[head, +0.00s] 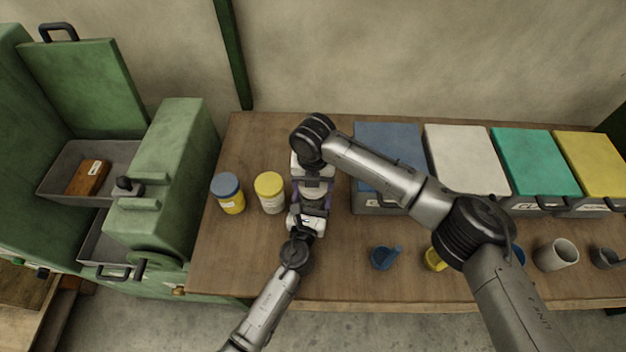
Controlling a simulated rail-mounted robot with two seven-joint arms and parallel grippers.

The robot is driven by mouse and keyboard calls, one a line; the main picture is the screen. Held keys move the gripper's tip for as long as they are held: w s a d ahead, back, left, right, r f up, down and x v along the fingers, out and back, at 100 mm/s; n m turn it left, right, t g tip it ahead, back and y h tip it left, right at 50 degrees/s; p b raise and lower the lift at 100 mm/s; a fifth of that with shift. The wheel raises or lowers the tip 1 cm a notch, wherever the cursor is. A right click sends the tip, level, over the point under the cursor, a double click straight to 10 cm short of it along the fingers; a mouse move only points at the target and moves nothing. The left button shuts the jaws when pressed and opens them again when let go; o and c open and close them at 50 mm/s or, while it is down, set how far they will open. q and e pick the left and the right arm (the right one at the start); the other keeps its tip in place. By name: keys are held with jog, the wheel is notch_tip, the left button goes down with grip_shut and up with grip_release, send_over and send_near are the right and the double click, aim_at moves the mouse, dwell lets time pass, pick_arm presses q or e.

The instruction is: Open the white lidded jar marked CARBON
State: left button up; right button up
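I cannot tell whether either gripper is closed firmly on the jar or lid.
A blue-lidded yellow jar (228,194) and a yellow-lidded jar (271,193) stand close on the left. Bins with blue (388,140), white (466,160), teal (536,162) and yellow (592,163) lids line the back right. A blue scoop (382,258) and grey cup (557,255) lie in front.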

jog(key=shift+r, duration=2)
pick_arm(q)
jog(key=o, duration=1.6)
jog(key=shift+o, duration=0.2)
